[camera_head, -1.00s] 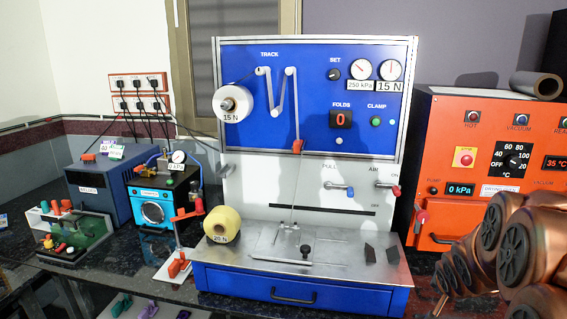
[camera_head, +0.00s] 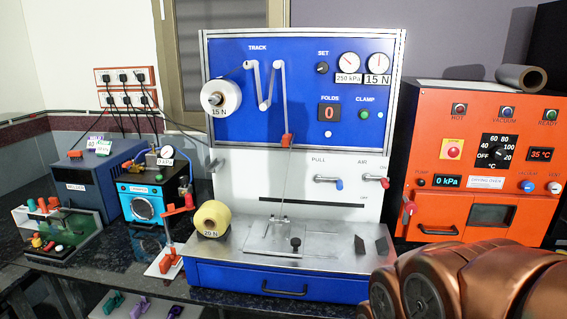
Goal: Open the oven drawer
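The orange drying oven (camera_head: 478,140) stands at the right. Its front has a lower drawer or door with a black handle (camera_head: 437,231) at the left and a dark window (camera_head: 492,215) at the right. The front looks closed. A red lever (camera_head: 408,205) sits at its left edge. My copper-coloured arm covers the lower right of the view, below and in front of the oven. My gripper is not in view.
A blue winding machine (camera_head: 300,90) with a steel deck and a blue drawer (camera_head: 285,283) stands left of the oven. A roll (camera_head: 520,77) lies on top of the oven. Further left are a blue welder (camera_head: 90,180) and a cyan pump unit (camera_head: 143,203). The counter is crowded.

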